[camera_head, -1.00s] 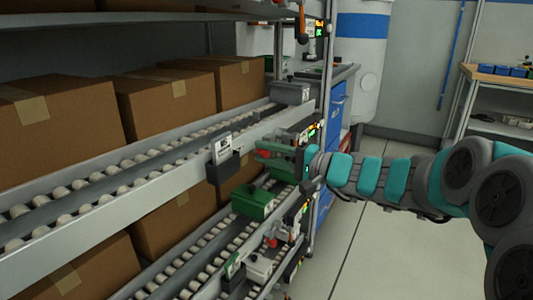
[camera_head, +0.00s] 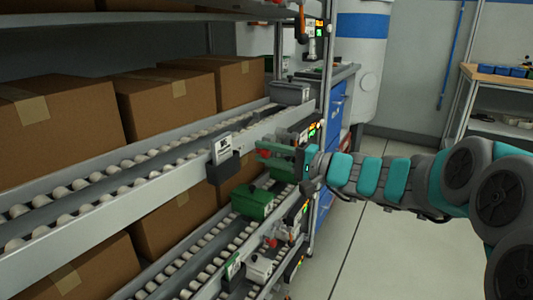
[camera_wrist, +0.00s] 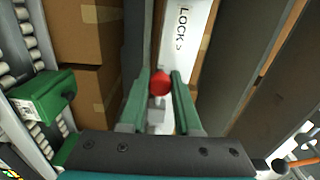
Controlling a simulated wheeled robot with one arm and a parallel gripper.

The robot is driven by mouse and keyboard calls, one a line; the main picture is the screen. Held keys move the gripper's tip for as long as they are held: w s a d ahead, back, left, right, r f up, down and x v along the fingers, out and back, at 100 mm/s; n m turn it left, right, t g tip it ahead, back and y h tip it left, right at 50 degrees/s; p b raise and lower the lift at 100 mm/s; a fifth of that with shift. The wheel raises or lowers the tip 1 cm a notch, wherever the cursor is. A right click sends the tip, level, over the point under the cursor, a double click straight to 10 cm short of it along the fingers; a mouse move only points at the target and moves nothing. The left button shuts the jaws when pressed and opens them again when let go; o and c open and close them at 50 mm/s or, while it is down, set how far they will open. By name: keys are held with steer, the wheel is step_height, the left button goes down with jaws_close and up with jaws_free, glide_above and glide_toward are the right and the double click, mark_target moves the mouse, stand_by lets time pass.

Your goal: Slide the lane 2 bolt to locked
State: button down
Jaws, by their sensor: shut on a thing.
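The bolt's red knob (camera_wrist: 159,82) shows in the wrist view between the two green fingertips of my gripper (camera_wrist: 161,92), which is shut on it. A white plate reading "LOCK >" (camera_wrist: 184,32) lies just beyond the knob. In the head view my gripper (camera_head: 272,154) is at the front rail of the upper roller lane, and the red knob (camera_head: 264,154) shows small at its fingertips. The bolt's bar and its end position are mostly hidden, so I cannot tell how far it is slid.
A green box (camera_head: 252,203) sits by the lower roller lane, below my gripper. A dark block with a white label (camera_head: 222,150) is on the upper rail to the left. Cardboard boxes (camera_head: 166,100) stand behind the rollers. The floor (camera_head: 390,230) at right is clear.

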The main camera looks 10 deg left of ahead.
steer(key=shift+f, duration=0.1)
steer(key=shift+w+d+b, duration=0.1)
steer(key=shift+w+d, duration=0.2)
steer(key=shift+w, duration=0.45)
steer(key=shift+w+d+b, duration=0.15)
steer(key=shift+w+d, duration=0.1)
steer(key=shift+w, duration=0.55)
steer(key=shift+w+d+b, duration=0.1)
steer(key=shift+w+d, duration=0.2)
steer(key=shift+w, duration=0.45)
steer(key=c, duration=0.6)
jaws_free()
steer(key=shift+w, duration=0.1)
steer(key=shift+d, duration=0.1)
steer(key=v, duration=0.7)
steer(key=shift+d+b, duration=0.3)
steer(key=shift+b, duration=0.1)
